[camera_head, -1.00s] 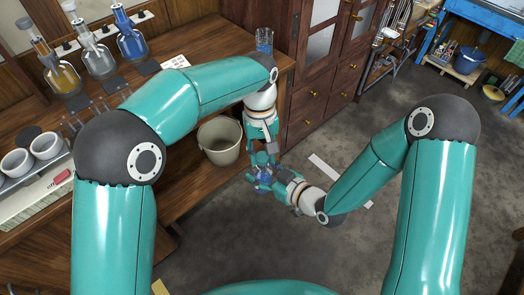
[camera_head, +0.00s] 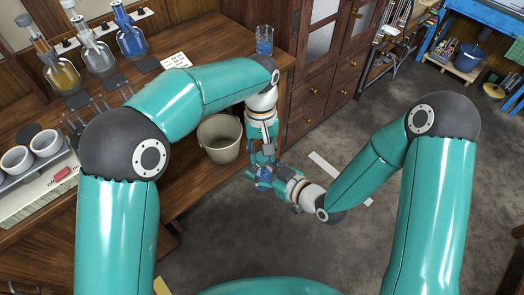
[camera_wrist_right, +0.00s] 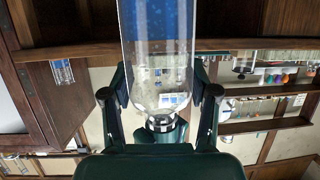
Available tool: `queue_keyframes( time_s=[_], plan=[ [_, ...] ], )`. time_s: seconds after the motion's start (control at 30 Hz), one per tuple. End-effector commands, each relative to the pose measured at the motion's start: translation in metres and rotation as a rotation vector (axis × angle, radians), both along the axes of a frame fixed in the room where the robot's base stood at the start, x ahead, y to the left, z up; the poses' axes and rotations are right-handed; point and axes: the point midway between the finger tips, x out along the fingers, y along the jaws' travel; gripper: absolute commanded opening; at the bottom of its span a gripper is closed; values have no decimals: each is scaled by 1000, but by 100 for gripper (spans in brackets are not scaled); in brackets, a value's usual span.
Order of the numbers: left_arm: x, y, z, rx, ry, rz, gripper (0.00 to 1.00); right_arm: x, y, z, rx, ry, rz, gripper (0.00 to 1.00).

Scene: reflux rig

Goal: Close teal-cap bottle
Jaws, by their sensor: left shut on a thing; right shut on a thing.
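The clear bottle with blue liquid shows as a small blue patch in the head view (camera_head: 264,173), below and in front of the bucket. In the right wrist view the bottle (camera_wrist_right: 158,60) is large, its neck with a black-and-white ring toward the picture's bottom. My right gripper (camera_wrist_right: 160,92) is shut on the bottle, a finger on each side. My left gripper (camera_head: 261,164) comes down from above and is shut at the bottle's top, apparently on the teal cap. The cap is too small and covered to see clearly in the head view.
A beaker with blue liquid (camera_head: 264,40) stands at the bench's far right corner. Stoppered flasks (camera_head: 132,42) line the back left. Grey floor (camera_head: 300,245) lies open in front.

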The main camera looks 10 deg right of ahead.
Motion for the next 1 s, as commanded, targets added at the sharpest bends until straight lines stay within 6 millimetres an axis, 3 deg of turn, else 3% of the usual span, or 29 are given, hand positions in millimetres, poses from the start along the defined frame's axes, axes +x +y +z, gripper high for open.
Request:
queue_keyframes(
  time_s=[0.17, 1.0],
  plan=[
    [-1, -1, 0, 1, -1, -356, 23, 0, 0, 0, 0, -1, -1, 0],
    [-2, 1, 0, 2, -6, -2486, 23, 0, 0, 0, 0, 1, -1, 0]
  ],
)
